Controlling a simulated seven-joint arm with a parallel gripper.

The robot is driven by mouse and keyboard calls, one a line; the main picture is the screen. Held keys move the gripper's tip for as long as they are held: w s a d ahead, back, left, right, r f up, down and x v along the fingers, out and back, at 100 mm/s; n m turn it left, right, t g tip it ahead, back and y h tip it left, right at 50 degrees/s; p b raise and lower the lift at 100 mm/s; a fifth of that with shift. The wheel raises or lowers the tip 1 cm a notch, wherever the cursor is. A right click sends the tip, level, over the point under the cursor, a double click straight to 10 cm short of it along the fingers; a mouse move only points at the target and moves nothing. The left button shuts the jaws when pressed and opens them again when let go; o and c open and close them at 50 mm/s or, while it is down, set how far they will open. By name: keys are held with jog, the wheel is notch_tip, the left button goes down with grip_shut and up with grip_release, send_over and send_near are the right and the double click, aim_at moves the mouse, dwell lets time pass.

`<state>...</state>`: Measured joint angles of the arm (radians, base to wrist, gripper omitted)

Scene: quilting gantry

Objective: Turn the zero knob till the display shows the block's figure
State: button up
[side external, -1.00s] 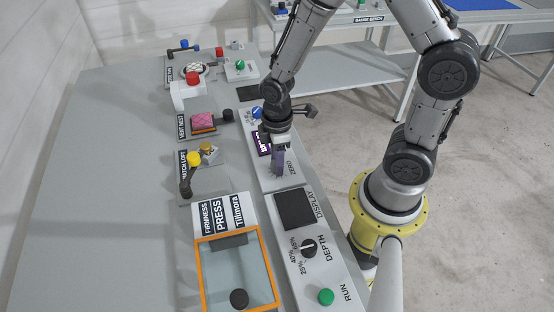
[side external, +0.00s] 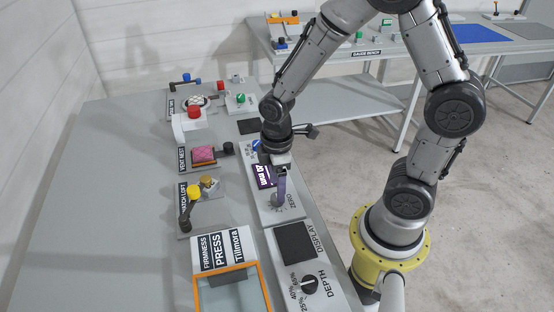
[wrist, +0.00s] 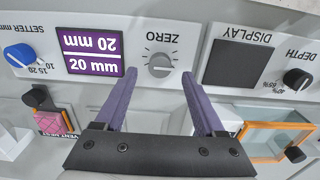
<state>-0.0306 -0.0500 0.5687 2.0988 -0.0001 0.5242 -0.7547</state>
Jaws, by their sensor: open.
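The grey zero knob (wrist: 159,66), with a pale pointer line, sits on the panel beside the ZERO label in the wrist view. My gripper (wrist: 160,79) is open, its two purple fingers apart on either side of the knob, with nothing held. I cannot tell whether they touch it. In the side view my gripper (side external: 279,201) points down at the knob, which is mostly hidden. A purple face (wrist: 92,52) shows "20 mm" twice, one upside down; I cannot tell block from display. The dark square (wrist: 238,62) labelled DISPLAY is blank.
A blue setter knob (wrist: 19,56) and a black depth knob (wrist: 297,79) flank this area. The orange-framed press (side external: 232,265) and the pink-topped vent nest (side external: 203,155) stand nearby. The bench's left side is bare.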

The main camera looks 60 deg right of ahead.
notch_tip(320, 180, up, 10)
dwell(0.3)
jog(key=s+r+m+t, duration=0.2)
jog(key=s+r+t, duration=0.2)
jog(key=r, duration=0.5)
jog(key=s+m+t, duration=0.1)
jog(key=s+m, duration=0.6)
jog(key=shift+s+d+r+t, duration=0.15)
jog(key=shift+d+r+t, duration=0.15)
jog(key=shift+d+r, duration=0.1)
jog(key=shift+c, duration=0.4)
dwell(1.1)
